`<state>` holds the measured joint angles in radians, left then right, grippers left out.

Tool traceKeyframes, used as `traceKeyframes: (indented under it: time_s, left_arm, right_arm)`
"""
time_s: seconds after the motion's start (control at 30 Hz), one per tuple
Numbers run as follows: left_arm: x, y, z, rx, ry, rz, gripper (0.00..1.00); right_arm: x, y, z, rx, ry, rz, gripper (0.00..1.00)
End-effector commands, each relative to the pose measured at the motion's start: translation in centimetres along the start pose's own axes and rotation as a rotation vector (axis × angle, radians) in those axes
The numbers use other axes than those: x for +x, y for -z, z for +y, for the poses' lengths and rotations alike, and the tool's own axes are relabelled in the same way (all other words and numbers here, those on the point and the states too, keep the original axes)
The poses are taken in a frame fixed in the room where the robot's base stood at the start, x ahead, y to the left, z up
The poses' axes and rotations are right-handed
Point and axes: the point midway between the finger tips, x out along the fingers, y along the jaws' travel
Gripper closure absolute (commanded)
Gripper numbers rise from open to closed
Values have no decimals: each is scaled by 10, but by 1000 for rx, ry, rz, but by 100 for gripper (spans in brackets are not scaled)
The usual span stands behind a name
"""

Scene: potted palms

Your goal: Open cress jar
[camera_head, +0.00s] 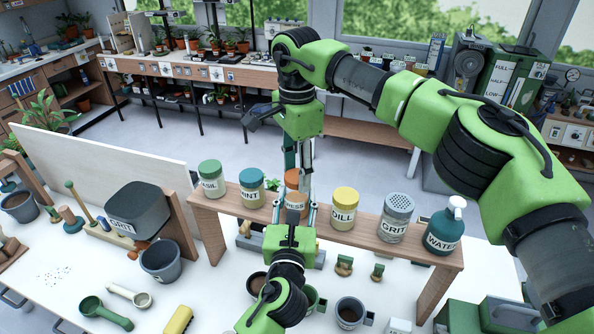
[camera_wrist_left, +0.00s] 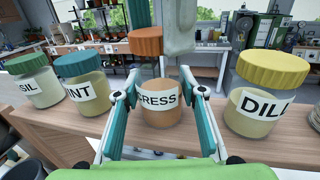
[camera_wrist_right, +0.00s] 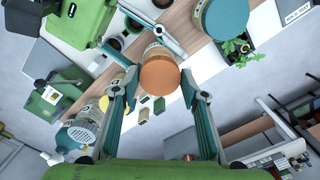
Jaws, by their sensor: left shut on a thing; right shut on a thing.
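The cress jar (camera_wrist_left: 161,112), clear with brown contents and a "CRESS" label, stands upright at the wooden shelf. My left gripper (camera_wrist_left: 160,95) is shut on its body from the front. The jar's orange lid (camera_wrist_left: 147,42) shows above it in the left wrist view, with a visible gap between lid and jar. My right gripper comes down from above and is shut on the lid (camera_wrist_right: 160,75), which sits between its fingertips in the right wrist view. In the head view my left gripper (camera_head: 293,218) and right gripper partly hide the jar.
On the same shelf (camera_head: 225,215) stand the basil jar (camera_head: 209,180), mint jar (camera_head: 251,188), dill jar (camera_head: 344,208), grit shaker (camera_head: 396,217) and water bottle (camera_head: 444,229). Mint and dill are close neighbours of the cress jar. Pots and tools lie on the white table below.

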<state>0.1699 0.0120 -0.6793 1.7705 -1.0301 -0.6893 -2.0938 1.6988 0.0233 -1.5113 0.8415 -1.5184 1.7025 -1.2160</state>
Motion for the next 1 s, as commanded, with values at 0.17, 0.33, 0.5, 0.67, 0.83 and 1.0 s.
traceKeyframes:
  time_s: [0.17, 0.33, 0.5, 0.67, 0.83, 1.0]
  left_arm:
    - [0, 0, 0, 0, 0, 1, 100]
    - [0, 0, 0, 0, 0, 1, 100]
    - [0, 0, 0, 0, 0, 1, 100]
    - [0, 0, 0, 0, 0, 0, 43]
    - [0, 0, 0, 0, 0, 0, 43]
    - [-2, 0, 0, 0, 0, 0, 43]
  right_arm:
    - [-17, 0, -1, 0, 3, 1, 86]
    - [-37, 0, -1, 1, 2, 0, 86]
    - [-39, 0, 0, 0, 0, -1, 86]
    - [-39, 0, 0, 0, 0, -1, 86]
    - [-39, 0, 0, 0, 0, 0, 86]
    - [-39, 0, 0, 0, 0, 0, 86]
